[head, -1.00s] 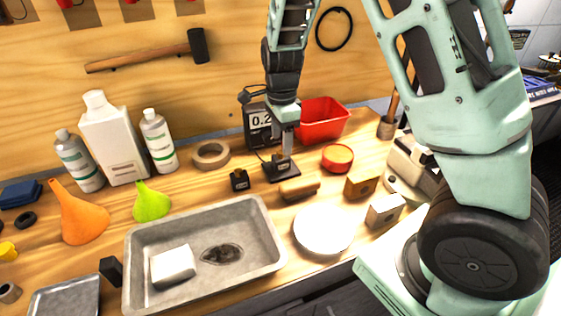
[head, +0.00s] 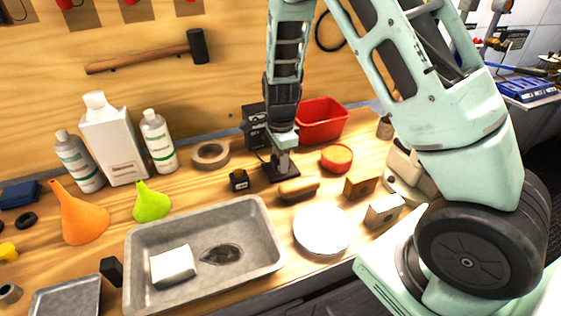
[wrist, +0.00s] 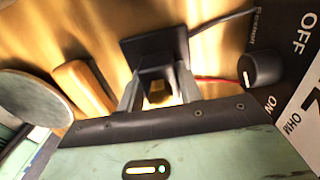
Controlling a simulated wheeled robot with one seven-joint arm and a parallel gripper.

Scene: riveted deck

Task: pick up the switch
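What looks like the switch is a dark upright part on a flat black base (head: 282,175), standing on the wooden bench in the head view, in front of the black meter. My gripper (head: 283,164) is straight above it, pointing down, with its fingers low at the upright part. In the wrist view the black base (wrist: 153,46) lies beyond the fingertips. The dark upright part (wrist: 156,75) sits between the two fingers of my gripper (wrist: 160,82). I cannot tell whether the fingers press on it or only stand beside it.
The black meter (head: 254,122) with its knob (wrist: 262,69) is close behind. A small black item (head: 239,180) is left, a wooden-handled piece (head: 298,190) in front, a tape roll (head: 210,154) and a red bin (head: 321,122) near. A metal tray (head: 265,262) lies front left.

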